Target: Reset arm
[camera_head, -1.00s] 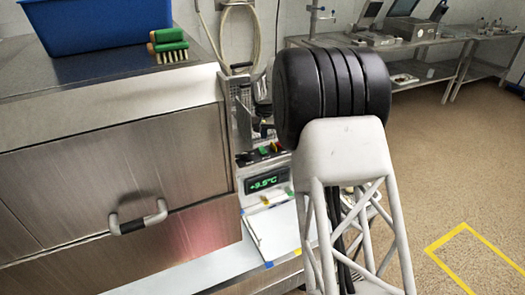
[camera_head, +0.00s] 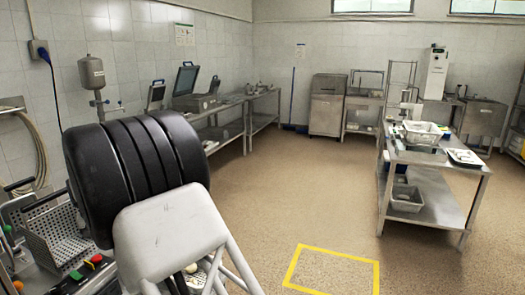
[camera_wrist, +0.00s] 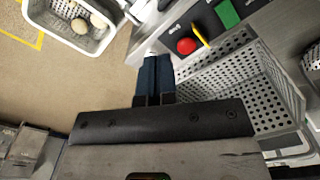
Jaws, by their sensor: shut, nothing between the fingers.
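My gripper (camera_wrist: 154,72) shows in the wrist view with its two dark fingers together and nothing between them. It hangs above the edge of the work station, left of a perforated metal basket (camera_wrist: 240,85) and below a red button (camera_wrist: 186,46). The fingers appear clear of the basket. In the head view my arm rises at the left front and the gripper itself is hidden. The perforated basket (camera_head: 58,238) also shows there at the left edge.
In the wrist view, a white basket (camera_wrist: 98,42) with several pale round items is at the upper left. In the head view, a steel table (camera_head: 437,175) with white baskets stands at right, benches along the left wall. Open floor with a yellow outline (camera_head: 335,254) lies between.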

